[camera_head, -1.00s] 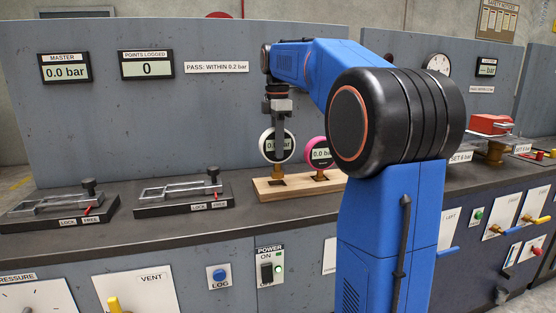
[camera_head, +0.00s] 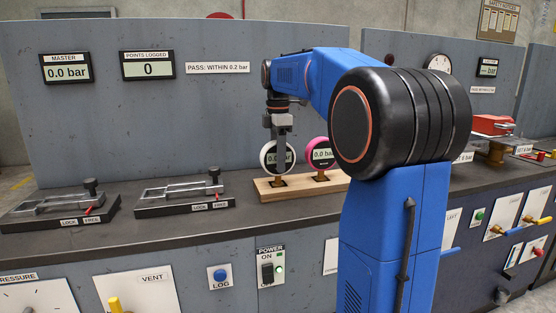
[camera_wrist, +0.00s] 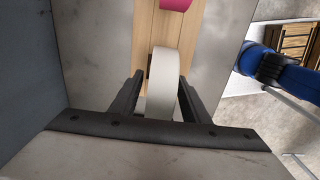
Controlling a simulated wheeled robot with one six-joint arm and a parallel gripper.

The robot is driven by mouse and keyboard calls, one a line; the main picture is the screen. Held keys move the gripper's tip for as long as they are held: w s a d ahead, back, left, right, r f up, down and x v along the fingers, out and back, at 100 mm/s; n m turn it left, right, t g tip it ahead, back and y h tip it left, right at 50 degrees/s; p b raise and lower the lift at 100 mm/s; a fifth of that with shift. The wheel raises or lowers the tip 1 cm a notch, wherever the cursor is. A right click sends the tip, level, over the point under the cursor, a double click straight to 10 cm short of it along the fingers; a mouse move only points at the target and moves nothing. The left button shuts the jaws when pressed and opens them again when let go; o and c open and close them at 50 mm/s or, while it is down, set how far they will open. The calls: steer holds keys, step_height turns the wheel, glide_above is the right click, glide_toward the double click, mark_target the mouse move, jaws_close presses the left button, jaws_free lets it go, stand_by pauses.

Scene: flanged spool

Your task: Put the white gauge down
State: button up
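The white gauge (camera_head: 267,158) stands upright in the wooden rack (camera_head: 262,194), with its brass stem at the rack's left hole. Its white rim (camera_wrist: 162,82) shows from above in the wrist view. My gripper (camera_wrist: 161,82) has one finger on each side of the gauge, with a narrow gap beside it, so the fingers look open around it. In the head view, my gripper (camera_head: 281,150) comes down from above and hides part of the gauge's display. The stem's exact seating in the hole is hard to see.
A pink gauge (camera_head: 320,154) stands in the same rack just to the right, close to my gripper. Two lever clamps (camera_head: 183,196) (camera_head: 62,208) sit on the bench to the left. A grey panel stands behind. The bench strip in front of the rack is clear.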

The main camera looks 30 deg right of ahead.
step_height(320, 180, up, 12)
steer(key=shift+r, duration=0.15)
stand_by(0.5)
steer(key=s+a+f+m+t, duration=0.1)
steer(key=s+a+f+m, duration=0.35)
steer(key=s+f, duration=0.2)
steer(key=s+a+f+m+t, duration=0.1)
steer(key=s+a+f+m, duration=0.2)
steer(key=s+a+f, duration=0.4)
steer(key=s+a+f+m+t, duration=0.2)
steer(key=s+a+f+m, duration=0.2)
steer(key=s+f, duration=1.2)
step_height(320, 180, down, 3)
steer(key=m, duration=0.3)
steer(key=shift+s+a+t, duration=0.15)
steer(key=shift+s+t, duration=0.2)
steer(key=shift+t, duration=0.05)
steer(key=shift+c, duration=0.7)
